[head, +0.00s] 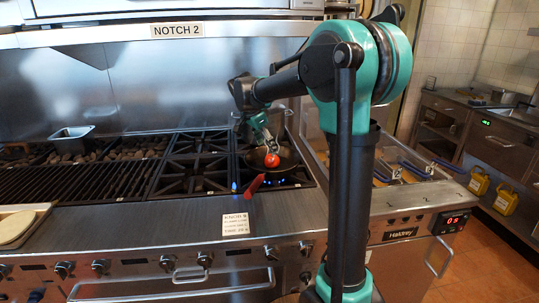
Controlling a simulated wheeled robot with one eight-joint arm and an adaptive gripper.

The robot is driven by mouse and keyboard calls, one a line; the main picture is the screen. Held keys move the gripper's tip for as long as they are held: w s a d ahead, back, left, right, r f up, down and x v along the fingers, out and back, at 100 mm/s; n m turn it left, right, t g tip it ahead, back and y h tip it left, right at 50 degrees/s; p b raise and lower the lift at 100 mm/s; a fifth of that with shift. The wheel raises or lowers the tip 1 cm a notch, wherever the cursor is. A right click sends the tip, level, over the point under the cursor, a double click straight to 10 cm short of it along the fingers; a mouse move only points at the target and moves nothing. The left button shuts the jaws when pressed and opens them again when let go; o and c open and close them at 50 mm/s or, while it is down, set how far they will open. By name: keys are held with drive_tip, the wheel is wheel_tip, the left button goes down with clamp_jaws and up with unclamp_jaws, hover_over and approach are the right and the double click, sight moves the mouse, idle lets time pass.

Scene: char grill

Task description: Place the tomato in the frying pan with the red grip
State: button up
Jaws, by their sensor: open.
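The red tomato (272,160) shows at the dark frying pan (288,163) on the right-hand burners of the range. It appears to be within the pan's outline; whether it rests on the pan's bottom is too small to tell. The pan's red grip (255,185) points toward the front left. My gripper (268,147) is open, pointing down just above the tomato. The arm comes in from the right, and the gripper hides part of the pan's left side. Any contact between fingers and tomato is too small to make out.
Blue flames (283,183) show under the pan. Empty burner grates (190,178) and a char grill (90,181) lie to the left. A metal container (72,140) stands at the back left. Fryer baskets (395,170) are right of my arm. A sign (236,224) is at the front ledge.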

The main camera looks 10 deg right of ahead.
drive_tip(key=shift+v, duration=2.6)
